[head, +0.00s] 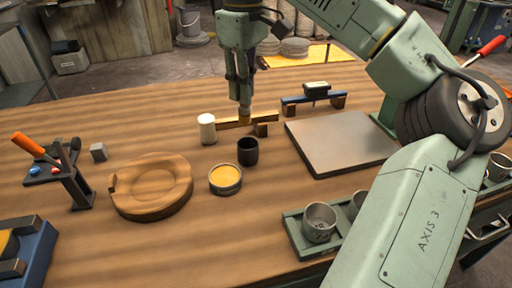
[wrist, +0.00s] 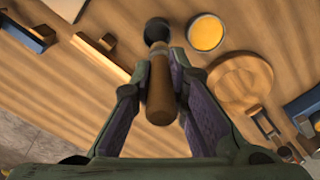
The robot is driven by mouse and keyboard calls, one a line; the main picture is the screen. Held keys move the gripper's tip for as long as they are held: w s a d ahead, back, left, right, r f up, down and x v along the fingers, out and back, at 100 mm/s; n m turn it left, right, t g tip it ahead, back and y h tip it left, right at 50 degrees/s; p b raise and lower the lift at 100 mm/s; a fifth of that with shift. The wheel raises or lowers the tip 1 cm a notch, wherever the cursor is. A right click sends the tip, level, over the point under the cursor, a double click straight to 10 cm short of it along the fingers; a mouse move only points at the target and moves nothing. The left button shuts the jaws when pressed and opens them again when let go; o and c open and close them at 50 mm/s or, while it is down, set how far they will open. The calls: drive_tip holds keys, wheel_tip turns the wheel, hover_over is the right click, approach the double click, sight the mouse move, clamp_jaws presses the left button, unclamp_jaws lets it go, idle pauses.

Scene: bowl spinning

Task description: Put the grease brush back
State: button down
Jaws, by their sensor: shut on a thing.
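My gripper (head: 244,114) is above the middle of the table, just behind a black cup (head: 248,151). In the wrist view its fingers (wrist: 160,88) are shut on the brown wooden handle of the grease brush (wrist: 161,95). The brush's far end points toward the black cup (wrist: 157,27), which is partly covered by it. I cannot tell whether the tip is inside the cup or apart from it. In the head view only a small bit of the brush shows below the fingers. An open tin of yellow grease (head: 225,179) stands beside the cup; it also shows in the wrist view (wrist: 205,32).
A white cylinder (head: 207,128) stands left of my gripper, and a wooden rail (head: 228,123) lies close behind. A round wooden form (head: 152,187) is at left, near a tool stand (head: 70,178). A grey plate (head: 340,146) and a tray with metal cups (head: 300,238) are at right.

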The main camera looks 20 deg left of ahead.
drive_tip(key=shift+w+d+f, duration=0.15)
drive_tip(key=shift+f, duration=0.05)
wheel_tip(320, 180, down, 10)
drive_tip(key=shift+r, duration=0.15)
idle(0.4)
drive_tip(key=c, duration=1.6)
unclamp_jaws()
drive_tip(key=shift+o, duration=0.2)
wheel_tip(320, 180, up, 12)
drive_tip(key=shift+r, duration=0.1)
